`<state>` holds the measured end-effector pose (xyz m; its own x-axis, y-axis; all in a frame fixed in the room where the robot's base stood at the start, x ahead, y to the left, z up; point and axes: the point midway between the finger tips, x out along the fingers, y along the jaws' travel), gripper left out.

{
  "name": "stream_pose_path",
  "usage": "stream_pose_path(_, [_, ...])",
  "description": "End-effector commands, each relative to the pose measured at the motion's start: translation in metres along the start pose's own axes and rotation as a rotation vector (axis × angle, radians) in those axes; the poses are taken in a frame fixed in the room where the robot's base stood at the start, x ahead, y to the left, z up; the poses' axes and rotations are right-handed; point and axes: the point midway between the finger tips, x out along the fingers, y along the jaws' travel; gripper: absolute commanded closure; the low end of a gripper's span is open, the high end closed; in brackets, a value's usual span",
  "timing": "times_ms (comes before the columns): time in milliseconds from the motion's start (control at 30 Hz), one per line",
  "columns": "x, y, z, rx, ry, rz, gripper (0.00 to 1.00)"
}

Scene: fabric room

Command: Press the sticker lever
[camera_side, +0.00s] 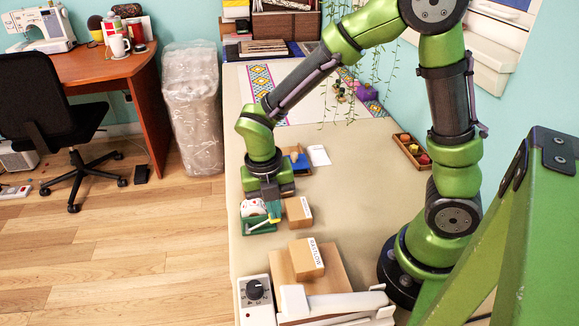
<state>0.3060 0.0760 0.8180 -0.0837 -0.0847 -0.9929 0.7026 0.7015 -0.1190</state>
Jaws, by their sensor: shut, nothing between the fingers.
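The sticker dispenser (262,229) stands near the left edge of the table, with a green base and a white roll (252,207). My gripper (271,201) points down just above and behind the dispenser. It is shut with nothing held. The fingertips are small and partly hidden, so I cannot tell whether they touch the lever. A small brown box (299,211) stands right beside the dispenser.
A labelled box (306,259) sits on a wooden board (333,277) in front. A white device with a black knob (256,292) is at the front left. A wooden tray (412,150) lies at the right. The table's middle (360,200) is clear.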

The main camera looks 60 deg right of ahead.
Motion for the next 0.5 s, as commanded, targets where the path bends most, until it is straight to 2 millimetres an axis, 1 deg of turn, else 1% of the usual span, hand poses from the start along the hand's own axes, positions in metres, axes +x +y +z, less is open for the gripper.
stream_pose_path(67, [0.005,-0.007,0.001,0.006,0.001,0.065,1.0])
stream_pose_path(200, [0.014,-0.011,0.0,0.001,0.002,0.054,1.0])
stream_pose_path(433, [0.024,-0.016,0.0,0.0,0.002,0.054,1.0])
stream_pose_path(500, [0.027,-0.019,0.001,0.008,0.001,0.13,1.0])
